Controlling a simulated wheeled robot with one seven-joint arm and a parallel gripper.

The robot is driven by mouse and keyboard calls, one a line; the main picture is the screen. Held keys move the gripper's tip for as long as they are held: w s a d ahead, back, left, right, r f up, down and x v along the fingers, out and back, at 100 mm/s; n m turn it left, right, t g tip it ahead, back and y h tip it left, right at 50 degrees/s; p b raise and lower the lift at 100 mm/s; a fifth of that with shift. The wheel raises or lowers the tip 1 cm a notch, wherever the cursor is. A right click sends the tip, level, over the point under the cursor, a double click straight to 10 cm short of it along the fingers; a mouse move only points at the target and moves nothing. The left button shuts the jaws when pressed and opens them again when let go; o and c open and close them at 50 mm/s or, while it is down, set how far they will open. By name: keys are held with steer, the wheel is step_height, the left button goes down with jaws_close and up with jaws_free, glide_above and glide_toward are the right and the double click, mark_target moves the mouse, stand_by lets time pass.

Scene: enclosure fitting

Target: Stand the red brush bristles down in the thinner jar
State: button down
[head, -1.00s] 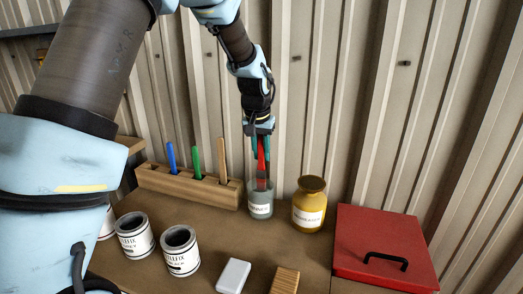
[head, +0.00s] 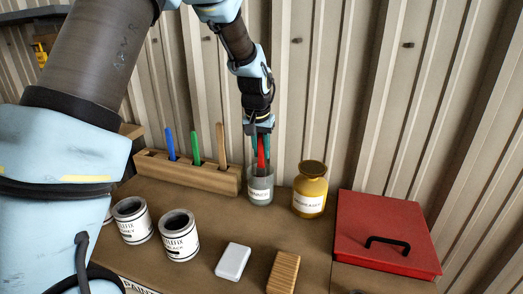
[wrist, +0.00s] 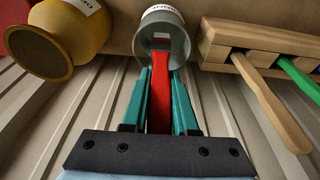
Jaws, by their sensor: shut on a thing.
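The red brush (head: 261,157) is upright in my gripper (head: 261,152), its lower part inside the thinner jar (head: 260,191). The jar is clear grey glass with a white label and stands on the bench near the wall. In the wrist view the red handle (wrist: 162,105) runs between the teal fingers (wrist: 160,100) into the mouth of the jar (wrist: 160,20). My gripper is shut on the handle just above the rim. The bristles are hidden, and I cannot tell if they touch the jar's bottom.
A yellow degreaser jar (head: 310,190) stands close to the right. A wooden rack (head: 190,174) with blue, green and wooden handles is at left.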

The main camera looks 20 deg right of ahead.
steer(key=c, duration=0.6)
jaws_free()
steer(key=shift+r, duration=0.1)
steer(key=b+v, duration=0.1)
steer(key=v, duration=0.9)
steer(key=shift+r, duration=0.35)
steer(key=shift+a, duration=0.15)
steer(key=a+f+n+y, duration=0.1)
steer(key=a+f+n, duration=0.25)
steer(key=a, duration=1.75)
steer(key=s+a+f+n+p, duration=0.1)
steer(key=s+a+n, duration=0.1)
steer(key=s+a, duration=0.2)
steer(key=s+a+f+n, duration=0.2)
steer(key=s+a, duration=0.3)
steer(key=a, duration=0.5)
steer(key=shift+s+f+y+p, duration=0.2)
steer(key=shift+s+y+p, duration=0.1)
steer(key=shift+s+p, duration=0.1)
